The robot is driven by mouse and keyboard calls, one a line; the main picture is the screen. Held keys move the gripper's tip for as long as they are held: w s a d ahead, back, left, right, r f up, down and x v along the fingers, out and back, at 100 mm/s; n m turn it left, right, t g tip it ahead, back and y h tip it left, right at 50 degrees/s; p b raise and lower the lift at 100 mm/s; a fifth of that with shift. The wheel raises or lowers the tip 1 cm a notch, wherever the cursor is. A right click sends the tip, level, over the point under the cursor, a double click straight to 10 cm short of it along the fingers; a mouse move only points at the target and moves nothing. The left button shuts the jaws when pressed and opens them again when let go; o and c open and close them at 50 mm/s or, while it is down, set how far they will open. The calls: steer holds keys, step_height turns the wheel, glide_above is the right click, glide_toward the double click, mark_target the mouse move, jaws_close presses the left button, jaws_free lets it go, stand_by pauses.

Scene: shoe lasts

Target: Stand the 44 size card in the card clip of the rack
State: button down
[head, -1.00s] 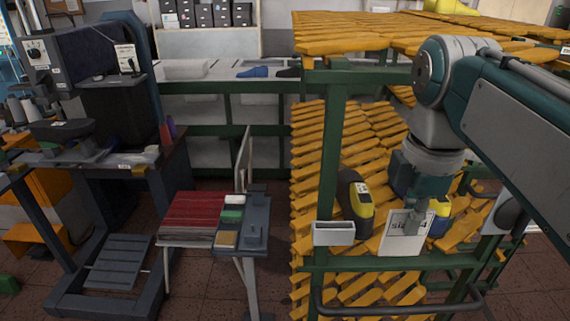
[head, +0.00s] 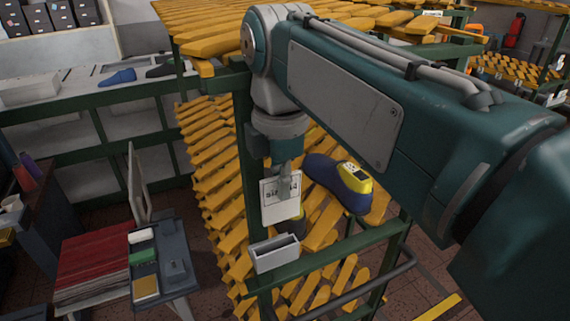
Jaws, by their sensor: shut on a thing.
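My gripper (head: 288,190) is shut on a white size card (head: 273,211) at the card's upper right part. The card hangs roughly upright; its dark print is partly covered by a finger and too small to read surely. The card clip (head: 275,258) is a pale, open-topped box on the front rail of the green rack (head: 340,247). In the picture the card is just above the clip, with a small gap between its lower edge and the clip's mouth. The clip's slot looks empty.
A dark blue last with a yellow top (head: 338,182) lies on the rack's yellow slats, right of the card. Another dark last is partly hidden behind the card. A small table with red sheets (head: 95,262) stands at the lower left. A rail runs below the clip.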

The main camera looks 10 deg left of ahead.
mark_target(275, 221)
steer(key=shift+s+a+f, duration=0.15)
steer(key=shift+a+f, duration=0.2)
steer(key=shift+f, duration=0.15)
steer(key=shift+s+a+f, duration=0.15)
steer(key=shift+a+f, duration=0.15)
steer(key=shift+f, duration=0.6)
steer(key=shift+d+f, duration=0.15)
steer(key=shift+f, duration=0.85)
steer(key=shift+w+f, duration=0.15)
steer(key=shift+f, duration=0.15)
steer(key=shift+f, duration=0.85)
steer(key=shift+a+f, duration=0.2)
steer(key=shift+f, duration=0.35)
steer(key=shift+d+f, duration=0.15)
steer(key=shift+f, duration=0.4)
stand_by(0.5)
steer(key=c, duration=0.7)
jaws_free()
steer(key=shift+w, duration=0.1)
